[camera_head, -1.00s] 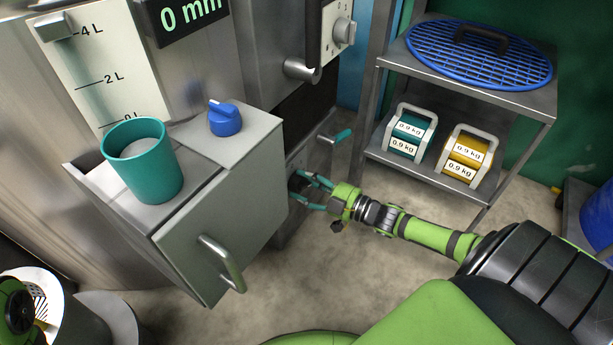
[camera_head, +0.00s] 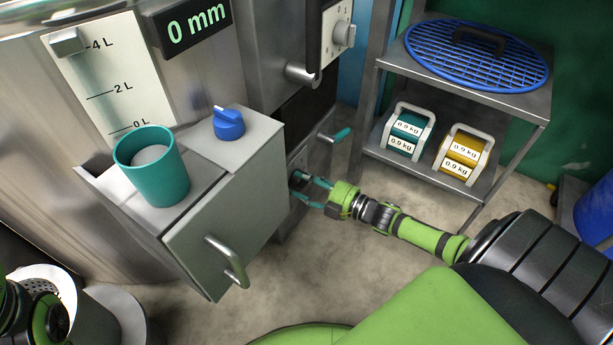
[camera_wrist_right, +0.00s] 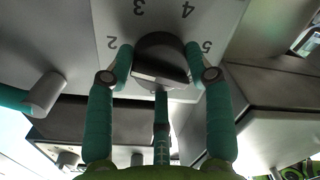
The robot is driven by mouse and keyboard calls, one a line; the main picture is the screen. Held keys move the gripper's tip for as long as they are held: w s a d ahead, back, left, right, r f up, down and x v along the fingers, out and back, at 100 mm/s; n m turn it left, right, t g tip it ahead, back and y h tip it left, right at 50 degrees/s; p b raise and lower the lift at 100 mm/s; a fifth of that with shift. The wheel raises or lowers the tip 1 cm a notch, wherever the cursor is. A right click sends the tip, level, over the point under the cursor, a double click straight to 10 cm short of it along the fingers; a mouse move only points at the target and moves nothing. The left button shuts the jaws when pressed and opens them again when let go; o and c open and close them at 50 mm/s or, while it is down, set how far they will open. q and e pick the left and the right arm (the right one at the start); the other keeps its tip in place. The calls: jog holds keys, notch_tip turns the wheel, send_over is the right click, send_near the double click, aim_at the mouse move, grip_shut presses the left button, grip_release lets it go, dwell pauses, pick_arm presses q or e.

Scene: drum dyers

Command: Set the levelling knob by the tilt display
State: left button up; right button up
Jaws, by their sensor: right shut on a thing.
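The tilt display (camera_head: 197,25) reads 0 mm in the head view. The levelling knob is a dark, round knob (camera_wrist_right: 162,48) with a flat grip, on a pale dial plate (camera_wrist_right: 104,18) with the numbers 2, 3, 4 and 5 visible. My right gripper (camera_wrist_right: 157,64) is shut on it, one teal finger on each side. In the head view, my right gripper (camera_head: 308,187) reaches the machine's front low down, right of the grey drawer box, and largely hides the knob. Part of my left arm shows at the lower left, with no fingers visible.
A teal cup (camera_head: 152,168) and a blue knob (camera_head: 229,124) are on the grey box (camera_head: 232,215), whose handle (camera_head: 229,262) sticks out. A shelf rack (camera_head: 372,143) with weights stands right. Open floor lies in front.

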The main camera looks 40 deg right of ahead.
jog(key=shift+a+r, duration=0.35)
jog(key=o, duration=1.2)
jog(key=shift+c, duration=0.2)
jog(key=shift+f, duration=0.1)
jog(key=shift+d, duration=0.1)
jog(key=shift+s+d+f, duration=0.1)
jog(key=shift+s, duration=0.05)
jog(key=v, duration=1.1)
jog(key=shift+s+d, duration=0.2)
jog(key=shift+s, duration=0.05)
